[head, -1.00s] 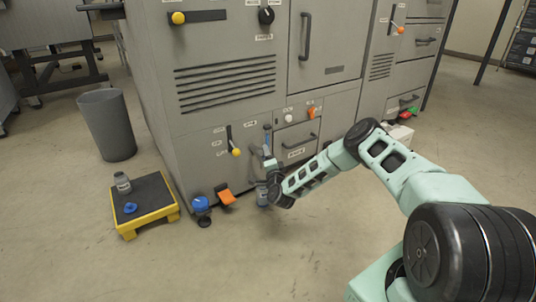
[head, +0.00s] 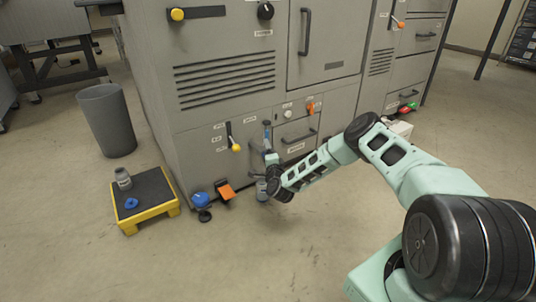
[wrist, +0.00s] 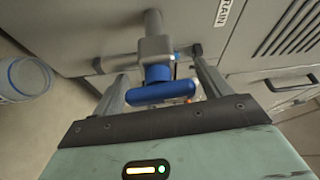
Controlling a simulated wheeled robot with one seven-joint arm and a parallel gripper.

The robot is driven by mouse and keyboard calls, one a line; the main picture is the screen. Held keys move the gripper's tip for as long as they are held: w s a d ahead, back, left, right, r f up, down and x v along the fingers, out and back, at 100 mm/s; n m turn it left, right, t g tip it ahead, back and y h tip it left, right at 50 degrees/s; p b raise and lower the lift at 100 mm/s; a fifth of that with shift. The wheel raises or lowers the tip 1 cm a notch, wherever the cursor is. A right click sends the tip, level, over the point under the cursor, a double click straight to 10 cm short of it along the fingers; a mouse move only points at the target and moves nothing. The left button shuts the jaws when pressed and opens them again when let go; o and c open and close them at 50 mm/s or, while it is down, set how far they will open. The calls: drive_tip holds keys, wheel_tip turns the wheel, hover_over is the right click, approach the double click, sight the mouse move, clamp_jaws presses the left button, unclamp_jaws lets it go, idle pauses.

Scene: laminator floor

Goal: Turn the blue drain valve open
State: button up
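The blue drain valve (wrist: 160,91) is in the wrist view, a blue bar handle on a blue stem below a grey metal body and pipe (wrist: 155,28). The bar lies nearly crosswise in the picture. My gripper (wrist: 160,62) is open, with one finger at each end of the bar. The left finger is very close to the bar's left end; I cannot tell whether either finger touches it. A label reading "RAIN" (wrist: 222,12) is on the panel beside it. In the head view my gripper (head: 270,163) is low at the machine front and hides the valve handle.
A clear jar (head: 262,191) stands on the floor under the gripper; a round clear container shows in the wrist view (wrist: 25,77). An orange pedal (head: 225,191), a blue knob (head: 200,199) and a yellow-edged platform (head: 150,212) are left. Open floor lies in front.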

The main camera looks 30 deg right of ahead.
drive_tip(key=shift+s+r, duration=0.1)
drive_tip(key=shift+s+a+p, duration=0.15)
drive_tip(key=shift+s+p, duration=0.15)
drive_tip(key=shift+p, duration=0.05)
drive_tip(key=p+v, duration=0.7)
drive_tip(key=v, duration=0.9)
drive_tip(key=shift+s, duration=0.25)
drive_tip(key=shift+a, duration=0.1)
